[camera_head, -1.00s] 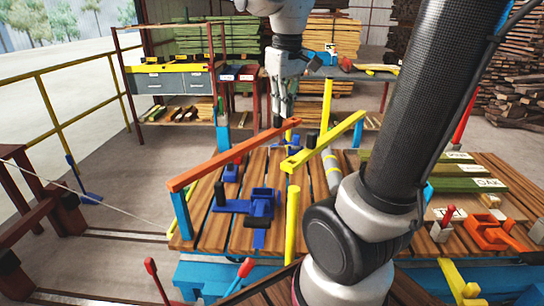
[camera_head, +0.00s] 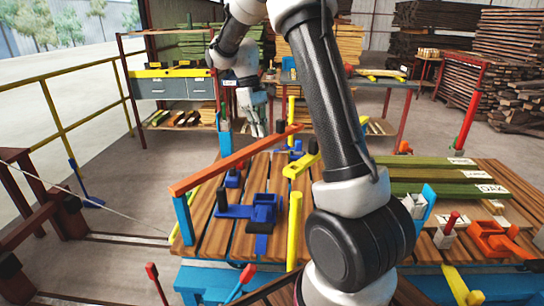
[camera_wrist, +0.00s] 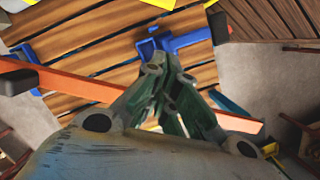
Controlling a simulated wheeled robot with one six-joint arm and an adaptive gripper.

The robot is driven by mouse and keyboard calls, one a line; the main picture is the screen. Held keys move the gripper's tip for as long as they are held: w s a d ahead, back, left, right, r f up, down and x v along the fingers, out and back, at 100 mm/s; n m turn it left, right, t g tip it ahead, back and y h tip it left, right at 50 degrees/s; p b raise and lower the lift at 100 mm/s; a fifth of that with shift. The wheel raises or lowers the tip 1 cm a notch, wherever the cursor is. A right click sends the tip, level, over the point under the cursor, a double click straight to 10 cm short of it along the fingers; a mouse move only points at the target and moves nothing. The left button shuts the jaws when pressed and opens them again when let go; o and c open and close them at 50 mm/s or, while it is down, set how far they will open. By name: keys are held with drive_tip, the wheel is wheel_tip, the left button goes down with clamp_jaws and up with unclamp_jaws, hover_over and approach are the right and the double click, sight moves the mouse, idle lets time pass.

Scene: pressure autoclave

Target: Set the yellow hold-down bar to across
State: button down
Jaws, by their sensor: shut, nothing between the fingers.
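The yellow hold-down bar (camera_head: 301,165) lies at an angle over the right part of the slatted table in the head view. A black knob (camera_head: 313,146) stands on it, and my arm hides its far part. I cannot tell its exact setting. My gripper (camera_head: 258,131) is shut and empty, beyond the orange bar (camera_head: 235,160) and left of the yellow bar, clear of the yellow bar. In the wrist view the shut fingers (camera_wrist: 160,72) are in front of the orange bar (camera_wrist: 75,85). Yellow pieces at that view's top edge are too cropped to identify.
A blue clamp (camera_head: 262,207) sits on the slatted table (camera_head: 225,238). A yellow post (camera_head: 294,230) stands at its front. Green boards (camera_head: 435,175) and an orange clamp (camera_head: 492,240) lie on the right. A rack with grey drawers (camera_head: 165,87) stands behind.

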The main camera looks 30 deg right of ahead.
drive_tip(key=s+d+f, duration=0.2)
drive_tip(key=s+f, duration=0.4)
drive_tip(key=f, duration=0.3)
drive_tip(key=shift+f, duration=0.3)
drive_tip(key=shift+s+d, duration=0.1)
drive_tip(key=shift+d, duration=0.05)
